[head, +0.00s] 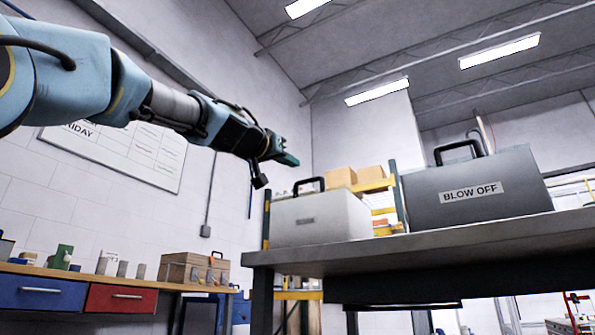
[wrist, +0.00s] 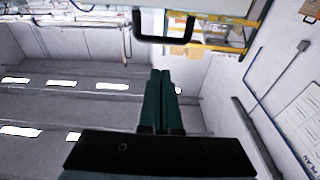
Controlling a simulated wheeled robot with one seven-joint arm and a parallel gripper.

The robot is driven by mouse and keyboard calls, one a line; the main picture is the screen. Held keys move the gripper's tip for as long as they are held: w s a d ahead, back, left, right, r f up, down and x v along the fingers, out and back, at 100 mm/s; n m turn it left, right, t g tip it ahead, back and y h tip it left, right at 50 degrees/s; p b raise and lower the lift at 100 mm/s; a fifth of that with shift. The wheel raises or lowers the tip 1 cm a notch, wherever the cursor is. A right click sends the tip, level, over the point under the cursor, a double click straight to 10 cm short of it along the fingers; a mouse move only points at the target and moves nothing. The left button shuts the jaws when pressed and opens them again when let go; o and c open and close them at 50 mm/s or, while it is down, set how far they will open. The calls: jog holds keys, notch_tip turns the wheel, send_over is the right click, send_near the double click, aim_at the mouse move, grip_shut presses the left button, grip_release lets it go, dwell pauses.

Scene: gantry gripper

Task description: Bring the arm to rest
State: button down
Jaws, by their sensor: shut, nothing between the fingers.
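My arm reaches in from the upper left in the head view. My gripper (head: 290,160) is at its end, up in the air, left of and above a light grey case with a black handle (head: 322,222). In the wrist view the two green fingers of my gripper (wrist: 160,72) lie side by side, shut, with nothing between them. The black handle of the light grey case (wrist: 163,39) shows beyond the fingertips, apart from them.
A dark grey case labelled BLOW OFF (head: 478,190) stands beside the light case on a grey table (head: 430,242). A workbench with blue and red drawers (head: 122,299) is along the left wall. Shelving with boxes (head: 372,185) stands behind. Open air surrounds my gripper.

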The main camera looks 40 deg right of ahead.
jog(key=shift+s+a+f+b, duration=0.2)
jog(key=shift+a+f+b, duration=0.3)
jog(key=shift+a, duration=0.3)
jog(key=shift+s+a+f+b, duration=0.2)
jog(key=shift+a+f+b, duration=0.25)
jog(key=shift+a, duration=0.35)
